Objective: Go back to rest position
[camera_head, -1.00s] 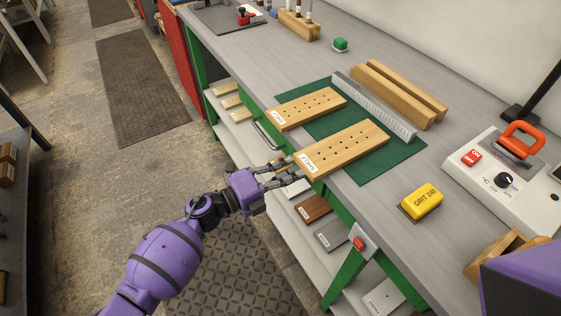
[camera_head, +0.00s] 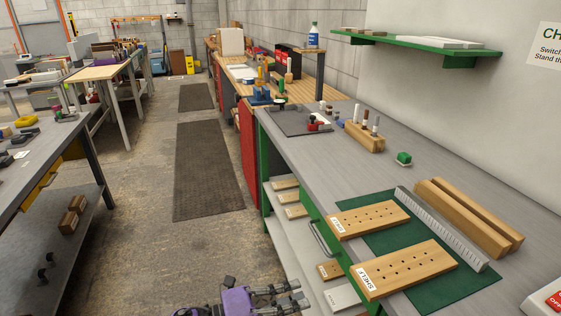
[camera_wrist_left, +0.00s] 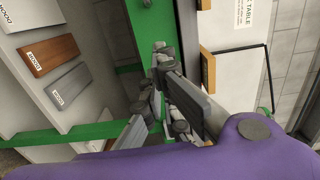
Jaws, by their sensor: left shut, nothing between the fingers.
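My left gripper (camera_head: 284,299) is at the bottom edge of the head view, in front of the workbench's open shelves. It is shut and empty. In the left wrist view its fingers (camera_wrist_left: 165,105) point toward the green bench frame and shelf. Two light wooden boards with rows of holes lie on the green mat (camera_head: 480,290): the far board (camera_head: 369,219) and the near board (camera_head: 405,269), both with "SHELF"-type labels at their left ends. The gripper is apart from both boards. My right gripper is not in view.
The grey workbench (camera_head: 330,165) carries a metal ruler-like bar (camera_head: 440,228), wooden blocks (camera_head: 468,216) and a green knob (camera_head: 404,158). Shelves below hold sample boards (camera_head: 290,198). Another bench (camera_head: 40,160) stands at left. The aisle floor with dark mats (camera_head: 205,170) is clear.

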